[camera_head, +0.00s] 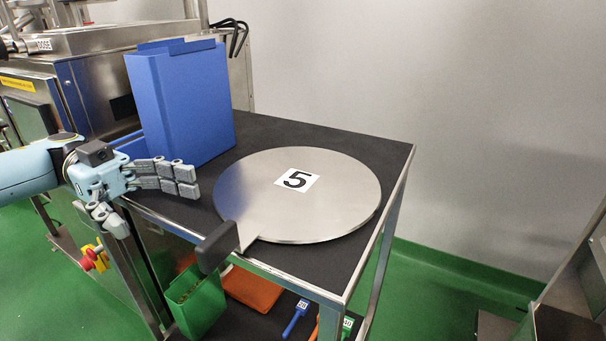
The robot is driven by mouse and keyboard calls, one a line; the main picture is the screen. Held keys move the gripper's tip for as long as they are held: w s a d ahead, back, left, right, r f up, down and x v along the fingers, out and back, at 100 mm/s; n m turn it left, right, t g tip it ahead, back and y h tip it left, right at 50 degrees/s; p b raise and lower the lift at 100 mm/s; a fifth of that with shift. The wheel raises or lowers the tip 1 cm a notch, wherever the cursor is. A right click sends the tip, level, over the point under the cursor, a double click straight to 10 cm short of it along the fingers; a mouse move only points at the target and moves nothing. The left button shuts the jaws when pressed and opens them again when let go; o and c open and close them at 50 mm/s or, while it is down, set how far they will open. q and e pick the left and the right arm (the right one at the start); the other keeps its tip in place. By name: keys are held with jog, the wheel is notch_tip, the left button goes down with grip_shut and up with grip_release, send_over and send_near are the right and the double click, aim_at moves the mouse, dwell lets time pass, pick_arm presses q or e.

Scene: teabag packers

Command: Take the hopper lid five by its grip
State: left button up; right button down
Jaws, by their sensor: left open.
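The hopper lid five (335,205) is a round, flat steel disc with a white label bearing a black 5. It lies flat on the dark top of a metal cart. Its dark grip (217,246) sticks out at the lid's front left, over the cart's front edge. My left gripper (150,198) comes in from the left and is open and empty. It is left of the lid and up and to the left of the grip in the picture, apart from both. My right gripper is not in view.
A tall blue container (185,105) stands on the cart's back left, close behind my left gripper. Below, a green container (197,302), an orange item (252,288) and small tagged tools are on a lower shelf. The cart top's right edge (385,225) is clear.

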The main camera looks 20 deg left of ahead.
aim_at(211, 233)
pick_arm(q)
jog(key=d, duration=0.7)
jog(key=s+d, duration=0.1)
jog(key=d, duration=0.2)
jog(key=shift+d+f, duration=0.25)
jog(key=shift+f, duration=0.05)
jog(key=c, duration=1.6)
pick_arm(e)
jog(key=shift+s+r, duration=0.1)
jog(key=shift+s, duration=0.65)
